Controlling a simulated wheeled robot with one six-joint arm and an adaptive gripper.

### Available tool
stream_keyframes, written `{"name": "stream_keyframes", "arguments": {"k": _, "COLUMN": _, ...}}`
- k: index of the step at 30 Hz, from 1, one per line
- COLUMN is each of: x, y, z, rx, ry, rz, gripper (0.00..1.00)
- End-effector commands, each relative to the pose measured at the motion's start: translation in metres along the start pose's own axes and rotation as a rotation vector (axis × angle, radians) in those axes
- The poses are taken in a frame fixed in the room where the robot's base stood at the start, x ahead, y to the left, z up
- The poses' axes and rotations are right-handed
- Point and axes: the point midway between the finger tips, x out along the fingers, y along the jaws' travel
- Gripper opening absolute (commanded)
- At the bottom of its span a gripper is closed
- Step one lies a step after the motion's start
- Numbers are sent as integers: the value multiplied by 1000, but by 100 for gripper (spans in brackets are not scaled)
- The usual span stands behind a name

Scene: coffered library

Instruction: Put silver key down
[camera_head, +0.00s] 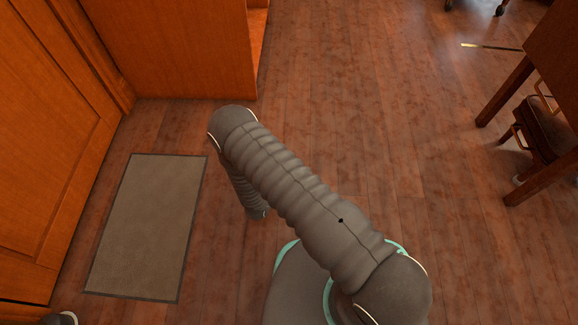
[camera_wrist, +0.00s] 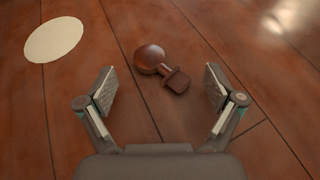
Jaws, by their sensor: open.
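My gripper (camera_wrist: 160,95) is open in the wrist view, its two padded fingers spread wide apart. Between and slightly beyond the fingers lies a small glossy brown thing with a round knob (camera_wrist: 150,58) and a squarish end (camera_wrist: 177,80). It appears to lie on the wooden surface, and I see neither finger touching it. Its colour is brown, not silver, and I cannot tell whether it is the key. No clearly silver key shows in either view. In the head view my arm hides the gripper.
A pale round disc (camera_wrist: 53,39) lies left of the gripper. In the head view a grey mat (camera_head: 146,228) lies by a wooden door (camera_head: 45,150), with a wooden cabinet (camera_head: 185,50) behind. A table (camera_head: 550,60) and chair (camera_head: 545,130) stand right. The middle floor is clear.

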Motion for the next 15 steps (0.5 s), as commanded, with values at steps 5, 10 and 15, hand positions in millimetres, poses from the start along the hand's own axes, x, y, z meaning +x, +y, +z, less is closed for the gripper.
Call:
{"name": "stream_keyframes", "arguments": {"k": 5, "x": 16, "y": 0, "z": 0, "rx": 1, "ry": 0, "rz": 0, "gripper": 92}}
{"name": "stream_keyframes", "arguments": {"k": 10, "x": 17, "y": 0, "z": 0, "rx": 0, "ry": 0, "rz": 1, "gripper": 92}}
{"name": "stream_keyframes", "arguments": {"k": 15, "x": 17, "y": 0, "z": 0, "rx": 0, "ry": 0, "rz": 1, "gripper": 70}}
